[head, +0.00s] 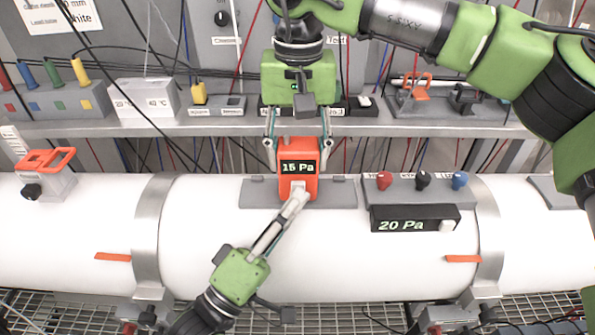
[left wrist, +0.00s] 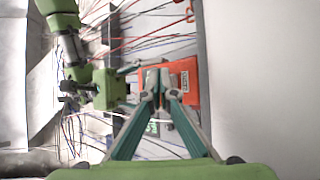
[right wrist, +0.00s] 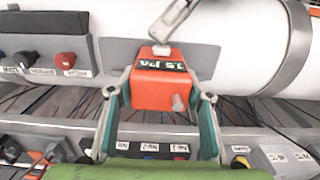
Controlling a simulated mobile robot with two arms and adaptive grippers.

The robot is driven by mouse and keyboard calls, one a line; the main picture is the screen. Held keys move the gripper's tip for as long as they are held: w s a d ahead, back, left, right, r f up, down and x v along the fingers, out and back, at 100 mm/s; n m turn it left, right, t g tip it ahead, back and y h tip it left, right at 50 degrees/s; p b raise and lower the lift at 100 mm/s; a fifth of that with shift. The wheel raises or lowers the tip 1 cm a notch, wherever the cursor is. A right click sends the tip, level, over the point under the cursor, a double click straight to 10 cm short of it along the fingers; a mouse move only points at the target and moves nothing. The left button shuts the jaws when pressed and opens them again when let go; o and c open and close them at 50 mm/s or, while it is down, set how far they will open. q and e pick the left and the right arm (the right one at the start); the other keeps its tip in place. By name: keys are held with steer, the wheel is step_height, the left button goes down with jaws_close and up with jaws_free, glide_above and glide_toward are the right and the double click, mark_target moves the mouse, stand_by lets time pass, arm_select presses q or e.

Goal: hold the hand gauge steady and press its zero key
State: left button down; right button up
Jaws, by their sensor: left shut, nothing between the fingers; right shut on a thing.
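The hand gauge (head: 285,160) is an orange box whose display reads 15 Pa, standing at the grey plate (head: 335,195) on the white pipe. My right gripper (head: 298,143) reaches from behind and is shut on its sides; the grip also shows in the right wrist view (right wrist: 160,92). My left gripper (head: 297,196) is shut and empty, its tips at the pale zero key (head: 298,184) on the gauge's lower front. The tips partly cover the key, so I cannot tell whether it is pressed in. In the left wrist view the tips are right in front of the gauge (left wrist: 190,70).
A black display (head: 385,222) reading 20 Pa, with a pale button, sits right of the gauge below red, black and blue knobs. An orange-handled valve (head: 48,160) is far left. A grey shelf (head: 230,128) with instruments runs behind. Cables hang behind and across the left.

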arm_select(q)
steer(key=shift+w, duration=0.15)
stand_by(0.3)
steer(key=shift+s, duration=0.65)
steer(key=s, duration=0.6)
stand_by(0.5)
arm_select(e)
steer(key=o, duration=1.3)
